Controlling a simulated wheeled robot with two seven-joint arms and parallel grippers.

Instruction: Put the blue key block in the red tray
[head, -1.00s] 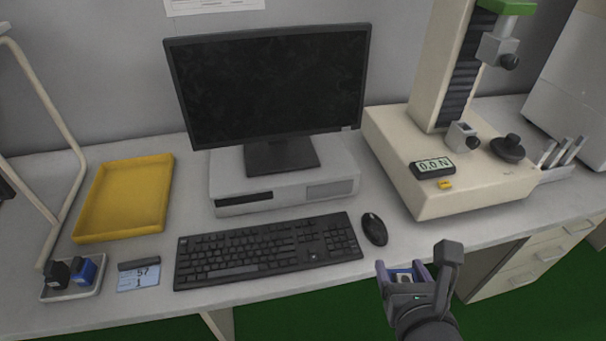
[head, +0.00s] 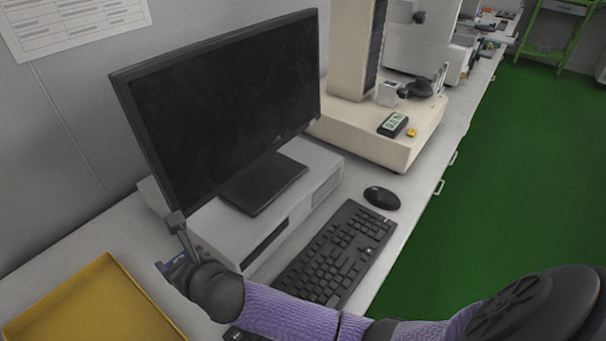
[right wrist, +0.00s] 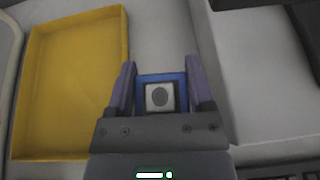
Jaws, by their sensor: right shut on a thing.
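My right gripper (head: 172,265) is shut on a blue block with a pale square face and a dark round mark, the blue key block (right wrist: 149,78). In the right wrist view the block sits between the two purple fingers of the gripper (right wrist: 161,75). The gripper is over the desk between the yellow tray and the computer case. A yellow tray (head: 52,306) lies at the lower left, and shows empty in the right wrist view (right wrist: 70,85). No red tray is in view. My left gripper is not in view.
A monitor (head: 235,95) stands on a pale computer case (head: 325,160) just right of my gripper. A black keyboard (head: 335,255) and a mouse (head: 382,197) lie in front. A cream test machine (head: 365,150) stands farther back. Bare desk lies beside the yellow tray.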

